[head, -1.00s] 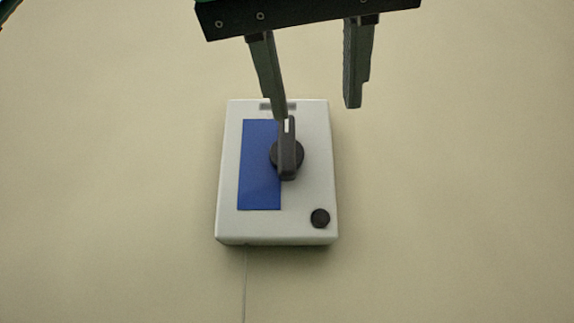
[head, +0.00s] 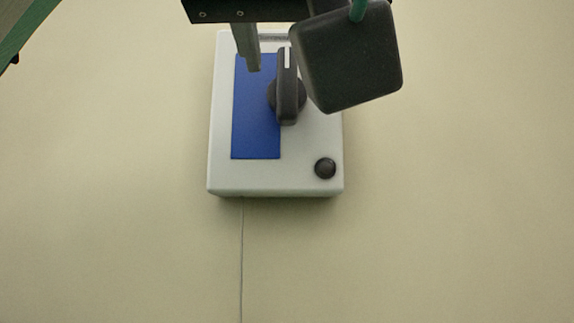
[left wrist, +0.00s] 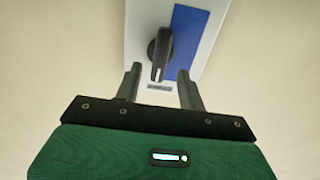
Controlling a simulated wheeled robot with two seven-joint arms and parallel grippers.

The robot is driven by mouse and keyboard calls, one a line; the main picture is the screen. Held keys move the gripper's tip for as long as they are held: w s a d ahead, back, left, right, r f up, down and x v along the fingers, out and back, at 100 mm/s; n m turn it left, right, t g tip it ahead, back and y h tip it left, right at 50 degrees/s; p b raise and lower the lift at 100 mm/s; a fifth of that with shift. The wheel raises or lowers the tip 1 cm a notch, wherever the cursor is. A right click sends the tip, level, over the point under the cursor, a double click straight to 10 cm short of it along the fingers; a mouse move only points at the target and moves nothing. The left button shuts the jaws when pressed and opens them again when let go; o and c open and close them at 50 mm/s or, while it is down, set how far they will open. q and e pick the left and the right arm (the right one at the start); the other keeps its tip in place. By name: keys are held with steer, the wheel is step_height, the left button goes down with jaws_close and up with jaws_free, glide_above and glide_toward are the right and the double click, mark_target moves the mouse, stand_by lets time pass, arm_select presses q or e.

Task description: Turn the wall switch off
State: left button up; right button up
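The wall switch is a pale box (head: 308,172) with a blue panel (head: 254,120) and a dark rotary knob (head: 287,98). The knob's handle stands upright, its white mark at the top. In the left wrist view the knob (left wrist: 160,54) appears upside down. My left gripper (head: 290,68) is open, with one finger left of the handle in the head view. Its other finger is hidden behind a dark block. In the left wrist view both fingers of the left gripper (left wrist: 159,70) flank the marked end of the handle, with gaps. I cannot tell their depth. My right gripper is not in view.
A small round black button (head: 325,168) sits at the box's lower right. A dark square block (head: 352,57) on a green rod covers the box's upper right corner. A thin line (head: 241,260) runs down from the box. The surrounding wall (head: 460,200) is bare.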

mark_target(287, 73)
arm_select(q)
steer(key=shift+w+p, duration=0.55)
steer(key=shift+w, duration=1.35)
steer(key=shift+s, duration=0.1)
jaws_close()
